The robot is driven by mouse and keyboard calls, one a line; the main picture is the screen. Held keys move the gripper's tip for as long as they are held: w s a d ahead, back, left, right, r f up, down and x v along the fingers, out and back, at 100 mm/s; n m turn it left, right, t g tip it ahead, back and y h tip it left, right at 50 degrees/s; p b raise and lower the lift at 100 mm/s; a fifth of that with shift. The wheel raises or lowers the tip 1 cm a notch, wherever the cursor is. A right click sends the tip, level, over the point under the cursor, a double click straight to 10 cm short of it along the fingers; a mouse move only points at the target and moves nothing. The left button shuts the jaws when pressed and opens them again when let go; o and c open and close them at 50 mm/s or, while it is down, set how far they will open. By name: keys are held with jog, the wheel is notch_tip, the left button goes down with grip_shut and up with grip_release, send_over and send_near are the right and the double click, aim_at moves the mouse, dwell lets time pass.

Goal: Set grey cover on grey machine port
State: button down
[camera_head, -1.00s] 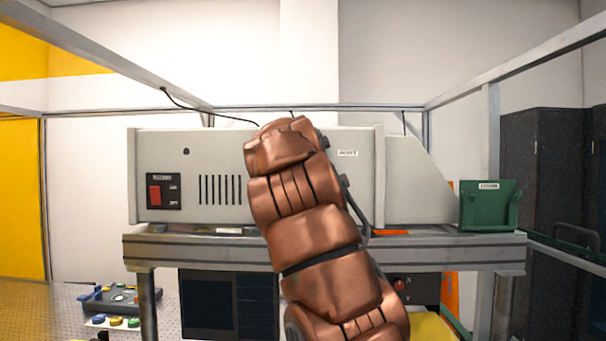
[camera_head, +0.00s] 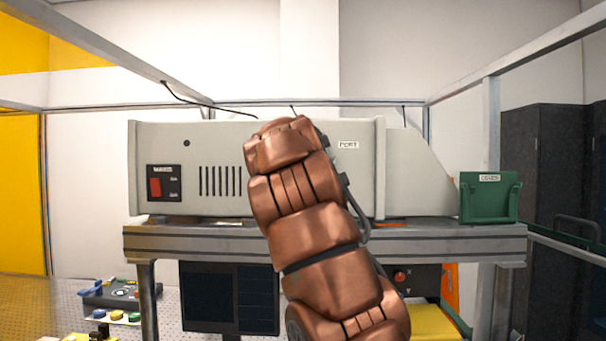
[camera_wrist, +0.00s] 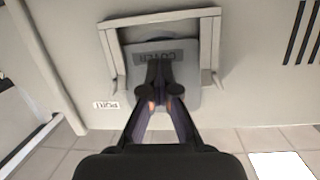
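The grey machine (camera_head: 300,190) stands on a metal bench, and my copper-coloured arm hides its port in the head view. A PORT label (camera_head: 348,145) shows beside the arm. In the wrist view, the grey cover (camera_wrist: 184,68), with an upside-down label, is at my gripper's fingertips (camera_wrist: 160,92). The fingers come together and look closed on it. A pale bracket frame (camera_wrist: 112,50) surrounds the cover on three sides. A dark curved edge, perhaps of the port, shows past the cover. I cannot tell whether the cover touches the machine face.
A green holder (camera_head: 489,199) labelled COVER stands at the bench's right end. The bench edge (camera_head: 190,243) runs below the machine. A red switch (camera_head: 155,187) is on its left. Metal frame posts and rails enclose the area.

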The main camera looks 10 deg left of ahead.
jog(key=shift+f, duration=0.25)
dwell(0.4)
jog(key=c, duration=1.4)
grip_release()
jog(key=shift+s+d+r, duration=0.1)
jog(key=shift+s, duration=0.05)
jog(key=v, duration=1.1)
jog(key=shift+s, duration=0.35)
